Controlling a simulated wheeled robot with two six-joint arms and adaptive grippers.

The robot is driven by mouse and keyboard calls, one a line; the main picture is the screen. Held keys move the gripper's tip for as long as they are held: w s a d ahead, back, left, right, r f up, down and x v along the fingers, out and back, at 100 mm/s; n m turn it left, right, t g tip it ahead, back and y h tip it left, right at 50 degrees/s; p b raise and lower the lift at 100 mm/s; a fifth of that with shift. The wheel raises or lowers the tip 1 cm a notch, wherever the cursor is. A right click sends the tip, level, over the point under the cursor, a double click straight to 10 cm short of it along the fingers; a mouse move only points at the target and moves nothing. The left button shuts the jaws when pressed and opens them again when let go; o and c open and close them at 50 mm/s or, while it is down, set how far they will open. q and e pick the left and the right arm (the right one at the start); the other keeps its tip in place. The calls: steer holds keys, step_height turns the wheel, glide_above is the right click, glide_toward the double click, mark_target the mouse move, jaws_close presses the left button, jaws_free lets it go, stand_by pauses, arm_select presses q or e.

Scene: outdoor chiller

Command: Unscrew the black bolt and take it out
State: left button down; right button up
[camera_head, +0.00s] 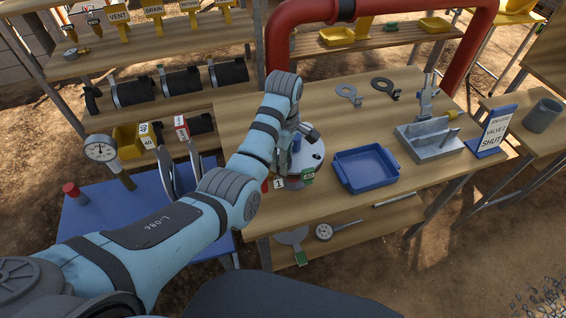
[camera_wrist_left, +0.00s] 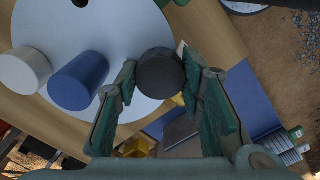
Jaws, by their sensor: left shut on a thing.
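The black bolt (camera_wrist_left: 159,72) shows its round dark head in the left wrist view. My left gripper (camera_wrist_left: 160,66) has its two green fingers closed on either side of it, at the edge of a round white plate (camera_wrist_left: 120,30). A blue bolt (camera_wrist_left: 78,80) and a pale grey bolt (camera_wrist_left: 24,70) stand on the plate beside it. In the head view, my left gripper (camera_head: 305,132) is over the plate (camera_head: 312,162) on the wooden table, and the arm hides part of it. Whether the black bolt's lower end is still in the plate cannot be seen. My right gripper is not in view.
A blue tray (camera_head: 366,168) lies right of the plate, with bare table around it. A grey metal fixture (camera_head: 430,140) and a "SHUT" sign (camera_head: 492,130) stand farther right. A red pipe (camera_head: 277,45) rises behind. Flat wrenches (camera_head: 349,93) lie at the back.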

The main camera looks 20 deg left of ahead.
arm_select(q)
steer(key=n, duration=1.2)
steer(key=c, duration=1)
jaws_free()
steer(key=shift+o, duration=0.4)
